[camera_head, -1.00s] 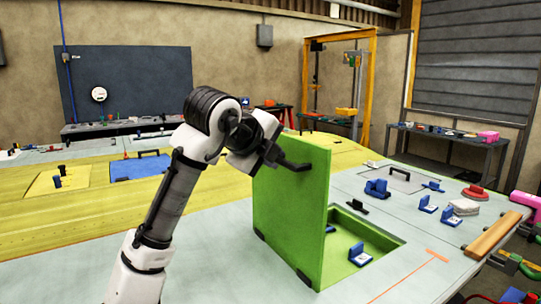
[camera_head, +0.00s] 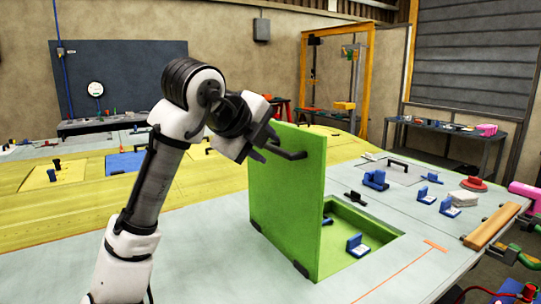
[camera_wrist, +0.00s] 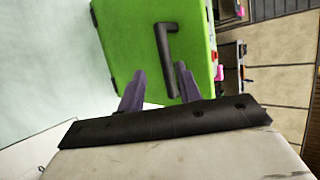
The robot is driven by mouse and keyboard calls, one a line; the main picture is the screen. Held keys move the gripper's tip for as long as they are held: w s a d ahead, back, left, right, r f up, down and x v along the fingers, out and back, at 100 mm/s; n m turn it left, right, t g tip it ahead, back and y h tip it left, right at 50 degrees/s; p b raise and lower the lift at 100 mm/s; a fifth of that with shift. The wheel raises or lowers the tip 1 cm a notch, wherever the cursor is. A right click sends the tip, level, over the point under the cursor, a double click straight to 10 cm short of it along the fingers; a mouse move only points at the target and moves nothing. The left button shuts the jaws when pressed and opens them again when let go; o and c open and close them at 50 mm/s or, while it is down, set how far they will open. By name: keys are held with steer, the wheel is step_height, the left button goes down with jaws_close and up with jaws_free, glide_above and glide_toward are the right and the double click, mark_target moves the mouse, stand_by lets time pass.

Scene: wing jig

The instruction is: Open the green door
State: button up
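The green door (camera_head: 285,205) stands upright beside the green-lined opening (camera_head: 384,226) in the pale table top, with dark hinges along its lower edge. A black bar handle (camera_head: 288,153) is on its upper part; the door and the handle (camera_wrist: 160,48) also show in the wrist view. My gripper (camera_head: 264,143) is at the door's upper left, close to the handle. In the wrist view my gripper (camera_wrist: 160,74) has its fingers spread, with nothing clearly held. The handle's lower end shows between and beyond the fingers; I cannot tell whether they touch it.
A blue-and-white bracket (camera_head: 357,246) stands in the opening. Several blue brackets, a black handle on a panel and a wooden bar (camera_head: 492,227) lie to the right. The pale table top left of the door is clear. A yellow surface (camera_head: 215,176) lies behind.

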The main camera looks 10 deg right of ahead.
steer(key=b+v, duration=0.1)
steer(key=v, duration=0.9)
steer(key=shift+b, duration=0.4)
